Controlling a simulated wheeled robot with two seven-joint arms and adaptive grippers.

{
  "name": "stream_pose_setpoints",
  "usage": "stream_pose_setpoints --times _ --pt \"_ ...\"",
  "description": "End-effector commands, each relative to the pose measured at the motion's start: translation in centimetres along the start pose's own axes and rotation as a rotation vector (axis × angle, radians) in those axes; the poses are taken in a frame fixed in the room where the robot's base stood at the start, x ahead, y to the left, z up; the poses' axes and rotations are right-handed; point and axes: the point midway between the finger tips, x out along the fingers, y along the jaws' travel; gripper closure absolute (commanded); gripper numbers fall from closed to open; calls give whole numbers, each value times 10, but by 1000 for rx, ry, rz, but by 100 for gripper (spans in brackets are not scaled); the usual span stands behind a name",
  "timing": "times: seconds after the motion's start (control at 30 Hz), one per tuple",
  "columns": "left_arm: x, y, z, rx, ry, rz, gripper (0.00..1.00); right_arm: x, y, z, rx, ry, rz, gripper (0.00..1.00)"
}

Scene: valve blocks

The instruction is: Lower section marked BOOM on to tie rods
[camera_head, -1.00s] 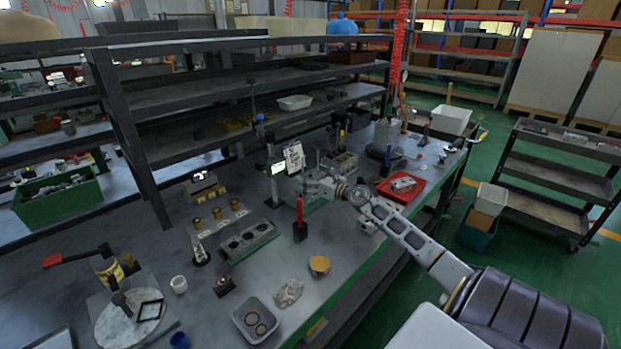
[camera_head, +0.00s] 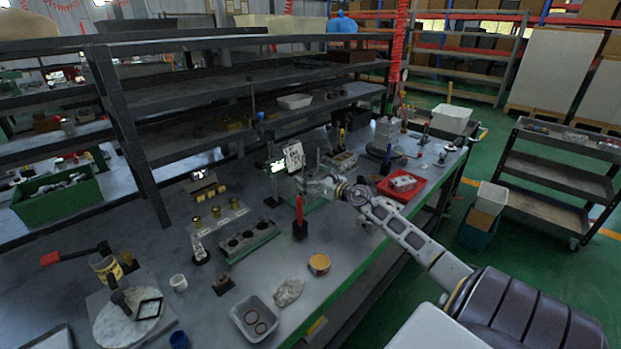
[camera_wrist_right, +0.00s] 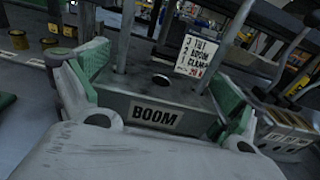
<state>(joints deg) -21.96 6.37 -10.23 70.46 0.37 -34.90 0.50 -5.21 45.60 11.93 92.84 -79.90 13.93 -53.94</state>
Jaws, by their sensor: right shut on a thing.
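The grey section marked BOOM (camera_wrist_right: 158,113) is close up in the right wrist view, its label facing me. My right gripper (camera_wrist_right: 150,105) is shut on it, with green-padded fingers at its left and right ends. A left tie rod (camera_wrist_right: 126,38) and a right tie rod (camera_wrist_right: 232,42) rise at the section's top, and a dark round hole shows between them. I cannot tell how far down the rods the section sits. In the head view my right gripper (camera_head: 318,187) is at the bench beside the card stand, and the section is hardly distinguishable there. My left gripper is out of view.
A white printed card (camera_head: 294,157) stands just behind the gripper. A red-handled tool (camera_head: 299,210) stands upright to its left, and a red tray (camera_head: 402,187) lies to its right. A grey block with round holes (camera_head: 247,240) is nearer the front left.

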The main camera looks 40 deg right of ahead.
Motion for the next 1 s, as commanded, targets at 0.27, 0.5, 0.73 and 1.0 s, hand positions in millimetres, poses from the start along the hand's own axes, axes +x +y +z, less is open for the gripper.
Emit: stream_pose_setpoints --times 0.27,0.5,0.73,1.0 --pt "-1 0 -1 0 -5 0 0 0 0 0 0 -3 -1 0" --pt "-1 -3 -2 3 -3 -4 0 0 0 0 0 -1 0 0" --pt "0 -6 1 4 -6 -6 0 -1 0 -2 1 1 0 0" --pt "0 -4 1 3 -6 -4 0 -10 0 -3 0 2 0 0"
